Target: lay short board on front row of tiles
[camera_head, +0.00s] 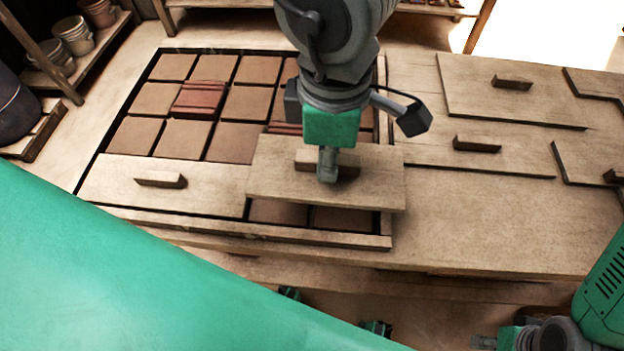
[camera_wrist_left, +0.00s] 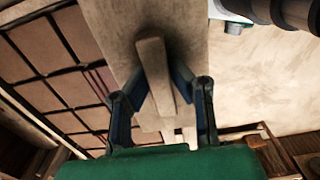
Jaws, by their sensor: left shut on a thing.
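The board is above the right part of the front row of tiles, apparently raised, with a shadow beneath. Front-row tiles (camera_head: 278,212) show below its near edge. Another board (camera_head: 215,192) with a handle lies on the left part of the front row. The held board overlaps its right end in the picture. My right gripper (camera_head: 485,342) is partly cut off at the lower right.
The tile frame's front rail (camera_head: 240,229) runs along the near side. Ribbed red pieces (camera_head: 198,98) lie on some middle-row tiles. More boards with handles (camera_head: 477,145) lie on the right of the table, whose near right area (camera_head: 500,225) is clear. Shelves with buckets (camera_head: 73,35) stand at left.

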